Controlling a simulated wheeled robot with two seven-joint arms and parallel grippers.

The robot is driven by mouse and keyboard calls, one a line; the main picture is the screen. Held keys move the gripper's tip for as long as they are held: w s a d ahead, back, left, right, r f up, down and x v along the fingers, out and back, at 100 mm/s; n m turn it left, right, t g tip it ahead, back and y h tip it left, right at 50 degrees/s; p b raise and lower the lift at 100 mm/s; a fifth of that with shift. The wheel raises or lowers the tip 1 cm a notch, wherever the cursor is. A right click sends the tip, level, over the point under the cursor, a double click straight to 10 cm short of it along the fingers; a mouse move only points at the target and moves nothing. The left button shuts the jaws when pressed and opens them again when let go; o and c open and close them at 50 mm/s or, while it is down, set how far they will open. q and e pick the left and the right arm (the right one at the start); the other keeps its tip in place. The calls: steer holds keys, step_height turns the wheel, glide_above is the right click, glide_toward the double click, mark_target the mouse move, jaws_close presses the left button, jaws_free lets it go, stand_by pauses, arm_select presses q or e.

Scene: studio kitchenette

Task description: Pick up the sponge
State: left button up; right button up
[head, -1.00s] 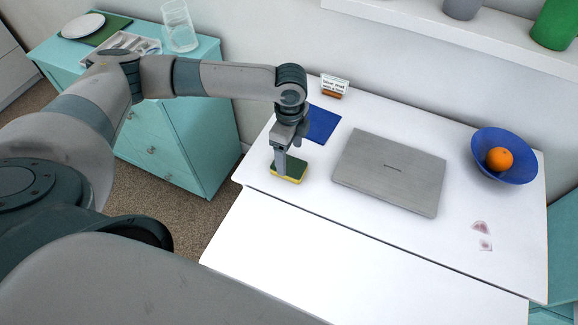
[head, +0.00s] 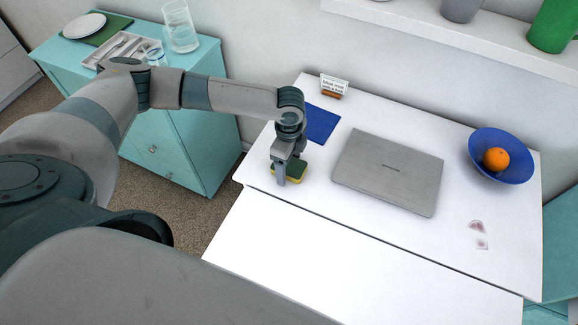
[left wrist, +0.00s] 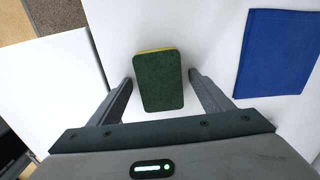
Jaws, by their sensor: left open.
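The sponge (head: 298,171), green on top with a yellow layer below, lies on the white table near its left edge. In the head view my left gripper (head: 288,180) hangs over it and hides part of it. In the left wrist view the sponge (left wrist: 159,80) lies between the two open fingers of my left gripper (left wrist: 160,92), with a gap on each side. The fingers do not touch it. My right gripper is not in view.
A blue mat (head: 322,124) lies behind the sponge, and a small sign (head: 333,87) stands behind that. A closed grey laptop (head: 390,172) lies to the right. A blue bowl (head: 515,170) holds an orange (head: 496,159). The table's front is clear.

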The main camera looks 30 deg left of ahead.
mark_target(292, 167)
arm_select(q)
steer(key=c, duration=1.2)
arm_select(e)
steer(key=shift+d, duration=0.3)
arm_select(q)
steer(key=shift+r, duration=0.1)
